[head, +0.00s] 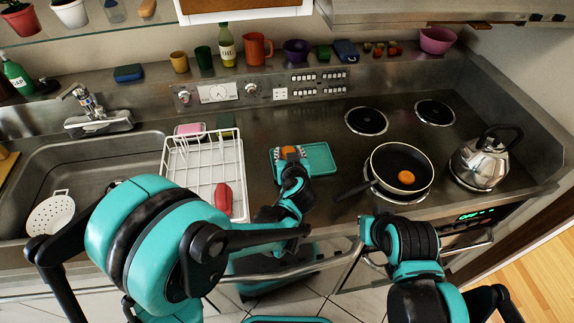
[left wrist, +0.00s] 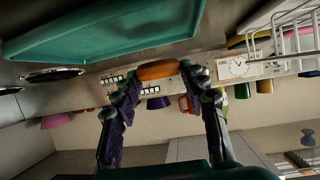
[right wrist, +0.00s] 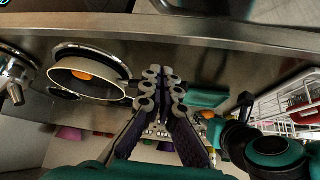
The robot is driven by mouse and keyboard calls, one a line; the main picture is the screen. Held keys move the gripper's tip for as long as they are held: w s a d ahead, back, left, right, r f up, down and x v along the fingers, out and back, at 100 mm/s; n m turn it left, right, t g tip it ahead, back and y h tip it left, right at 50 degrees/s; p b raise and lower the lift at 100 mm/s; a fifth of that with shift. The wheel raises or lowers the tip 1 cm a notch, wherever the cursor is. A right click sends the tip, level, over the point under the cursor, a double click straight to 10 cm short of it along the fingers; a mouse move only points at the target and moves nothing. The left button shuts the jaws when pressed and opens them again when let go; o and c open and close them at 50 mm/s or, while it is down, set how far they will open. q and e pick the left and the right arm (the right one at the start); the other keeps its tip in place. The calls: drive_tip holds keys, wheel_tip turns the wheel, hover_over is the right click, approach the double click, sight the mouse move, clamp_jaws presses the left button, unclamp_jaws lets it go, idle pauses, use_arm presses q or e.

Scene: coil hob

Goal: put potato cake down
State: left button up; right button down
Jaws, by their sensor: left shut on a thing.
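My left gripper (head: 291,161) is shut on an orange-brown potato cake (head: 289,152), over the left part of a teal tray (head: 322,160) on the counter. In the left wrist view the cake (left wrist: 158,70) sits between the two fingertips, and a gap shows between it and the tray (left wrist: 100,30). A second orange round piece (head: 406,177) lies in the dark frying pan (head: 385,157) on the front left coil. My right gripper (right wrist: 164,78) looks shut and empty, its fingertips close together; in the head view its fingers are hard to make out.
A steel kettle (head: 482,163) stands right of the pan. The pan handle (head: 353,190) points left towards the tray. A white dish rack (head: 203,155) with a red item (head: 223,197) stands left of the tray, beside the sink (head: 88,170). Cups line the back ledge.

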use_arm(q)
drive_tip(key=shift+a+f, duration=0.3)
drive_tip(key=shift+f, duration=0.15)
wheel_tip(320, 180, down, 4)
drive_tip(key=shift+r+b, duration=0.25)
drive_tip(key=shift+b, duration=0.75)
drive_tip(key=shift+f, duration=0.1)
drive_tip(key=o, duration=0.7)
drive_tip(key=shift+o, duration=0.2)
